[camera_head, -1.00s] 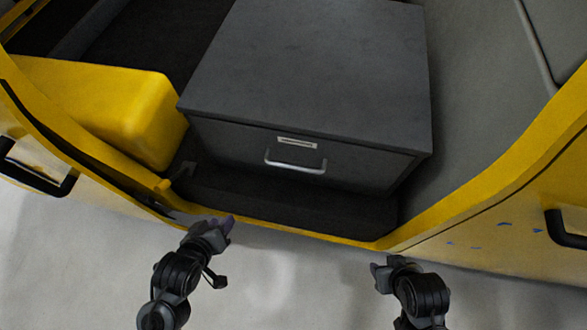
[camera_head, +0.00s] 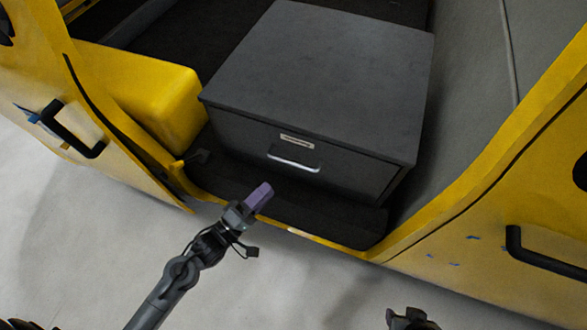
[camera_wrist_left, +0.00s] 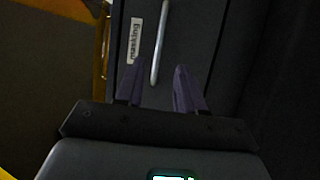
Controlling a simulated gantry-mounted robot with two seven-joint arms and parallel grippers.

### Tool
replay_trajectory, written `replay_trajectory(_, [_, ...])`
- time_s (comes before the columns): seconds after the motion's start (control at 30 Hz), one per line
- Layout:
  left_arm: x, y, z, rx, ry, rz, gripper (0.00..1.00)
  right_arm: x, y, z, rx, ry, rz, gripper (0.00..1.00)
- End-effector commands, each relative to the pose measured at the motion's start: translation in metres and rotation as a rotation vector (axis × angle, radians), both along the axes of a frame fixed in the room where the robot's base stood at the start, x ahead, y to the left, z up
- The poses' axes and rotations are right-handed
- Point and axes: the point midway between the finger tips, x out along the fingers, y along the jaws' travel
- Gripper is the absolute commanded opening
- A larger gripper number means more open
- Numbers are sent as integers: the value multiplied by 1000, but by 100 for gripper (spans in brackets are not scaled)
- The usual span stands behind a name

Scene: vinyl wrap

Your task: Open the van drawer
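The grey van drawer (camera_head: 300,150) is closed in its dark box, with a silver bar handle (camera_head: 294,161) and a small label (camera_head: 297,141) above it. My left gripper (camera_head: 260,195) has purple fingers and is in front of the drawer, below and left of the handle, apart from it. In the left wrist view the fingers (camera_wrist_left: 158,85) are spread open with nothing between them, and the handle (camera_wrist_left: 160,45) runs upright ahead of the gap. My right gripper (camera_head: 409,318) shows only partly at the bottom edge; its fingers cannot be made out.
A yellow block-shaped panel (camera_head: 165,95) stands left of the box. The yellow door frame edges (camera_head: 470,190) flank the opening, with a black door handle (camera_head: 545,255) at right. A low dark step (camera_head: 340,217) lies under the drawer. The pale floor in front is clear.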

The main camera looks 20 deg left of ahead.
Motion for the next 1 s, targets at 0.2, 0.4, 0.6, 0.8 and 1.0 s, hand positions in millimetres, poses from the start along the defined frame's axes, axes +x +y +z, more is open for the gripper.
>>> replay_trajectory(0.2, [31, -13, 4, -1, -6, 1, 38, 2, 3, -13, 12, -3, -6, 43])
replay_trajectory(0.4, [60, -25, 9, 0, -4, 0, 38, 2, 4, -22, 13, -2, -7, 43])
replay_trajectory(0.6, [79, -33, 13, 1, -3, 1, 38, 2, 3, -28, 9, -2, -5, 43])
replay_trajectory(0.8, [86, -36, 15, 2, -1, 0, 38, 1, 1, -30, 2, -2, -1, 43])
replay_trajectory(1.0, [86, -36, 16, 2, 0, 1, 38, 1, 0, -30, -2, 0, 2, 43])
